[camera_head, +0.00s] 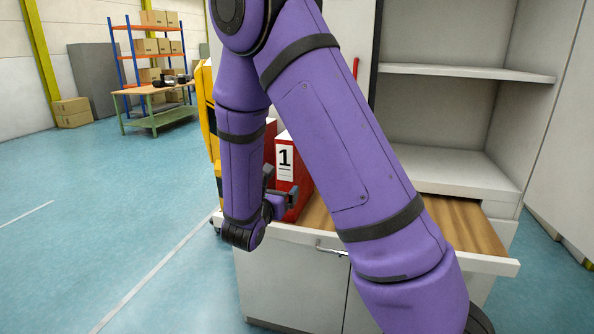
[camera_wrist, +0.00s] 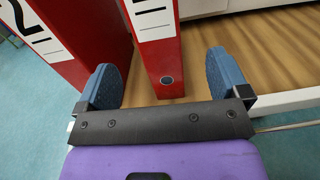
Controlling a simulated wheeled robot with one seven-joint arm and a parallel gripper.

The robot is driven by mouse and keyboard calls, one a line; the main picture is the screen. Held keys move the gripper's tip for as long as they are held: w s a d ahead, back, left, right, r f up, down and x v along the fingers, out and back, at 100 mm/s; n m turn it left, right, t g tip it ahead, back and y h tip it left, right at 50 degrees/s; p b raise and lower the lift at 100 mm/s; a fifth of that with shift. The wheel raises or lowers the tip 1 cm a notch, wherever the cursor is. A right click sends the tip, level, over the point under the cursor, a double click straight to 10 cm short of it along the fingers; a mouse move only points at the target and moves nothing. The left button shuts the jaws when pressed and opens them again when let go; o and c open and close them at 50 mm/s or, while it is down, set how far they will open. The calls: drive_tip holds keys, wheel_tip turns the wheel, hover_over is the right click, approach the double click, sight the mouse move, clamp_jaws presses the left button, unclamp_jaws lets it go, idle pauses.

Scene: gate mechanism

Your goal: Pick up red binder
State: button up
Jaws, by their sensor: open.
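A red binder (camera_head: 286,165) with a white label reading "1" stands upright on the wooden surface of the cabinet, partly hidden behind my arm. In the wrist view a red binder (camera_wrist: 160,62) with a white label and a round finger hole shows its spine in the gap between my fingers. My gripper (camera_head: 279,186) is at the spine of the "1" binder, low down. Its two blue-padded fingers are apart (camera_wrist: 163,78), one to each side of the binder's lower spine, with visible gaps. I cannot tell how deep the binder sits between them.
A second red binder (camera_wrist: 75,45), labelled "2", stands to the left, close to my left finger. The wooden surface (camera_wrist: 265,50) is bare on the right. The white cabinet (camera_head: 292,275) has a raised front edge with a handle. Open shelves (camera_head: 455,72) stand behind.

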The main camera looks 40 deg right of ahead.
sight(289, 174)
drive_tip(key=x, duration=1)
drive_tip(key=shift+w+d, duration=0.15)
drive_tip(key=shift+w, duration=0.3)
drive_tip(key=c, duration=1.5)
drive_tip(key=shift+r, duration=0.1)
